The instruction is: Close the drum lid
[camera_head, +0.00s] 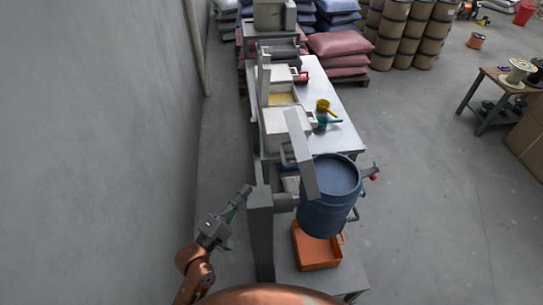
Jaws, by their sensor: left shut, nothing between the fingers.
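A blue drum (327,208) is held in a grey stand (261,225) at the lower middle, above an orange tray. Its round top shows a flat blue surface (336,174); I cannot tell whether this is a shut lid or the inside. A long pale grey slab (301,155) slants beside and partly over the drum's left rim. My left gripper (245,191) is shut and empty, left of the stand's post and apart from the drum. My right gripper is not in view.
The orange tray (316,250) is under the drum. A white table (325,85) with a yellow scoop (324,106) and bins stands behind. A grey wall (90,130) bounds the left side. Open floor (430,180) lies to the right.

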